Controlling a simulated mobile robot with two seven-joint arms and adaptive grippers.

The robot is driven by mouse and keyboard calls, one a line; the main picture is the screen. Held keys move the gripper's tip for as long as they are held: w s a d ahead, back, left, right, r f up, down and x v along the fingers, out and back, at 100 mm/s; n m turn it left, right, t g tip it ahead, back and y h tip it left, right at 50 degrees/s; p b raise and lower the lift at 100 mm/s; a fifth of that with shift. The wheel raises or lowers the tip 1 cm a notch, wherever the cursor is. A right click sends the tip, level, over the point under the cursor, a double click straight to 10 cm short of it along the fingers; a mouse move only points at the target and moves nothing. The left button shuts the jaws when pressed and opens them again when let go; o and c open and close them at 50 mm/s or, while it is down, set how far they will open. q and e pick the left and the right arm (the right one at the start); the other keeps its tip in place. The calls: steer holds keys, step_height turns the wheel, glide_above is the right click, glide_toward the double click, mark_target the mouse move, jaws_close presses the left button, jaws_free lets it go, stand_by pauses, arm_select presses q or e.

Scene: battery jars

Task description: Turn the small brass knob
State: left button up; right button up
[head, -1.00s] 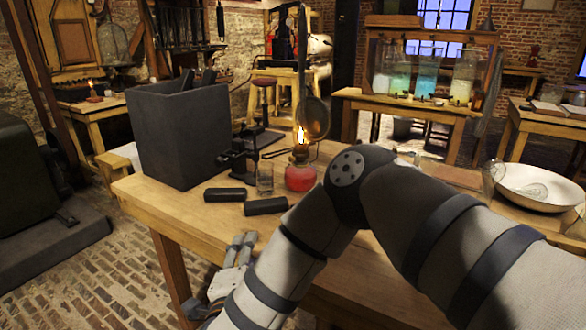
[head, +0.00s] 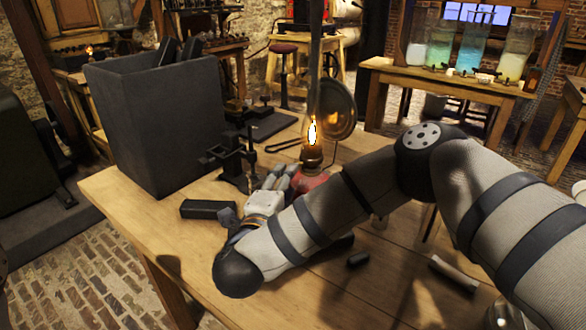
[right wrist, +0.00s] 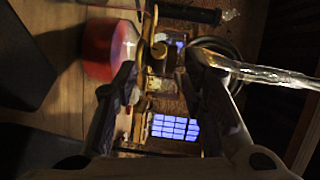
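The oil lamp stands on the wooden table, with a red glass font (head: 314,181), a brass burner (head: 312,156) and a lit flame. My right gripper (head: 279,180) is beside the font in the head view, low and to its left. In the right wrist view the red font (right wrist: 108,50) lies at left, and a small round brass piece, apparently the knob (right wrist: 159,50), shows near and between the fingertips. The right gripper (right wrist: 162,65) is open there, with a finger on each side; I cannot tell whether either touches. My left gripper is out of view.
A tall grey box (head: 160,125) stands behind left. A black metal device (head: 232,158) is close left of the lamp, and a round reflector (head: 337,108) stands behind the flame. A black block (head: 208,209) lies near the front edge; a small black cylinder (head: 358,260) lies at right.

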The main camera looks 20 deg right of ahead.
steer(key=x, duration=0.6)
steer(key=shift+w+f, duration=0.1)
steer(key=shift+w, duration=0.05)
jaws_close()
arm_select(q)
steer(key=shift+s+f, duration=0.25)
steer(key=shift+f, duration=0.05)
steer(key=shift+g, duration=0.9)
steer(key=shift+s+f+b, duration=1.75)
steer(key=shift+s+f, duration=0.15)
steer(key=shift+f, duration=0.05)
arm_select(e)
steer(key=shift+w+a+r+n+g+h, duration=0.15)
steer(key=shift+n+g+h, duration=0.1)
steer(key=shift+n+g, duration=1.45)
steer(key=shift+w+d+r+n+g+h, duration=0.15)
steer(key=shift+n+g+h, duration=0.15)
steer(key=shift+n+g, duration=1.4)
steer(key=shift+w+a+r+n+g+h, duration=0.1)
steer(key=shift+w+a+n+g+h, duration=0.15)
steer(key=shift+n+g, duration=1.45)
